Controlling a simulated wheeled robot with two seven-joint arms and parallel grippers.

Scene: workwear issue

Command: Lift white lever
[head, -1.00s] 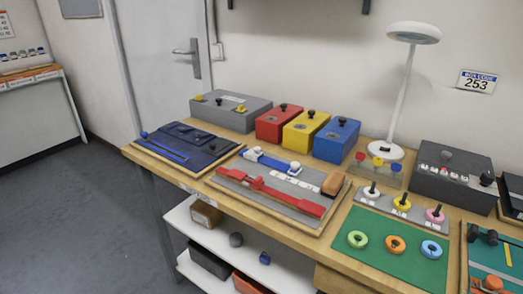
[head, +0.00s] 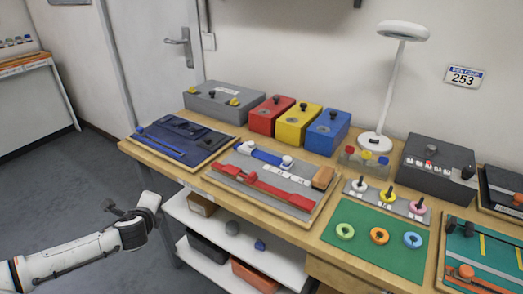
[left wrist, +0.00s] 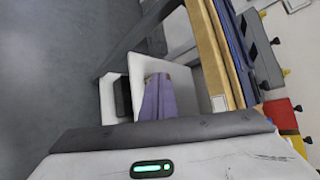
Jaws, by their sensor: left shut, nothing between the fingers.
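A grey board (head: 236,172) on the bench carries a blue bar with white knobs, a red bar lever (head: 268,187) and a white strip (head: 288,175) with small marks. I cannot tell for sure which white part is the lever; a white knob (head: 287,161) stands at the blue bar's right end. My left gripper (head: 114,210) is low at the left, in front of the bench and apart from the board. It is shut and empty; its fingers seem to show in the left wrist view (left wrist: 158,78). My right gripper is out of view.
A dark blue board (head: 180,142) lies left of the grey one. A green mat (head: 375,238) with coloured rings lies to the right. Red, yellow and blue boxes (head: 327,132) and a lamp (head: 392,90) stand behind. A lower shelf (head: 190,215) holds bins. The floor left of the bench is clear.

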